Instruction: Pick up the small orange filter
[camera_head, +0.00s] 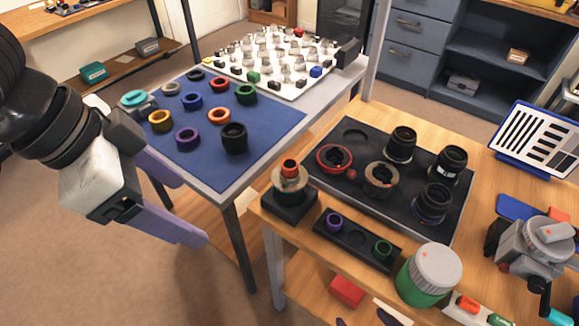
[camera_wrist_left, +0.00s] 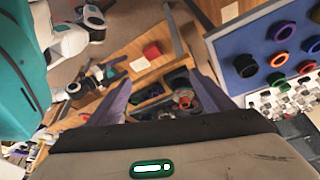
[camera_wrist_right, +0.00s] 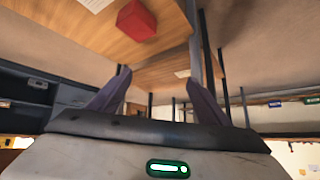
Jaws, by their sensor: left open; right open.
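An orange ring-shaped filter (camera_head: 219,116) lies on the blue mat (camera_head: 268,122) among other coloured rings, behind the black ring. It also shows in the left wrist view (camera_wrist_left: 279,60). A small orange-red piece (camera_head: 290,168) sits on the ring-topped stand on the wooden table. My left gripper (camera_head: 193,212) is open and empty, in front and left of the mat, apart from all the rings. My right gripper (camera_wrist_right: 160,85) is open and empty in the right wrist view and is outside the head view.
Purple (camera_head: 187,138), black (camera_head: 234,138), yellow (camera_head: 160,121), blue, red and green rings surround the orange one with gaps. A white board (camera_head: 290,92) of small parts stands behind. The wooden table holds a black lens tray (camera_head: 335,188) and a green jar (camera_head: 425,285).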

